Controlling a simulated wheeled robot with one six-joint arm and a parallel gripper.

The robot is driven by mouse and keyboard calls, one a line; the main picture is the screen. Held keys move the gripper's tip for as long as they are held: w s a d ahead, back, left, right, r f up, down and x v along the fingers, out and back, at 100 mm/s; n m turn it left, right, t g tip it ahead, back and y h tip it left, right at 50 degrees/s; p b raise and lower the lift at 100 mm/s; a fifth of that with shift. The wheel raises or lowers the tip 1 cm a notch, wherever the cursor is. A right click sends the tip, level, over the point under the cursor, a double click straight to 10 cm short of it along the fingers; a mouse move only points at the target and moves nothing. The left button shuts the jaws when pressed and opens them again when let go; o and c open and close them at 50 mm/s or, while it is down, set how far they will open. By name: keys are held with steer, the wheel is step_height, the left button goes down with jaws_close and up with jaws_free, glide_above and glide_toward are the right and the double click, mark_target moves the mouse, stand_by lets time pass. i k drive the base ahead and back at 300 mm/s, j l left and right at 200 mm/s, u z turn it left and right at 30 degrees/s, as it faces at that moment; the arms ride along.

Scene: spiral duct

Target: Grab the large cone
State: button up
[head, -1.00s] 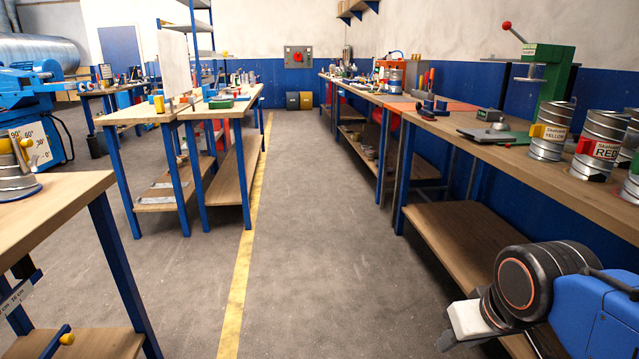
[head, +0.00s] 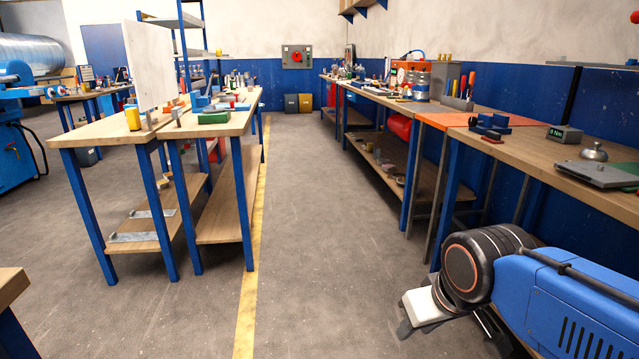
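I cannot make out a large cone in the head view; the items on the far benches are too small to tell. My gripper (head: 420,312) is at the lower right, at the end of my blue and black arm. A pale part and a dark tip of it show. It hangs over the floor beside the right bench, apart from the things on the benches. I cannot see whether its fingers are open or shut, or whether anything is between them.
The long right bench (head: 560,150) holds a scale-like plate (head: 600,174), a grey box (head: 563,134) and blue blocks (head: 490,122). The left bench (head: 110,128) holds a white panel (head: 149,65) and a green block (head: 214,118). A clear aisle (head: 320,200) with a yellow line (head: 254,240) runs between them.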

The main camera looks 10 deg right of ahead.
mark_target(596, 154)
steer(key=i+j+z, duration=0.1)
steer(key=i+z, duration=0.3)
steer(key=i+j+z, duration=0.15)
steer(key=i+z, duration=0.25)
steer(key=i+j+z, duration=0.2)
steer(key=z, duration=0.25)
steer(key=i+j+z, duration=0.25)
steer(key=j+z, duration=0.15)
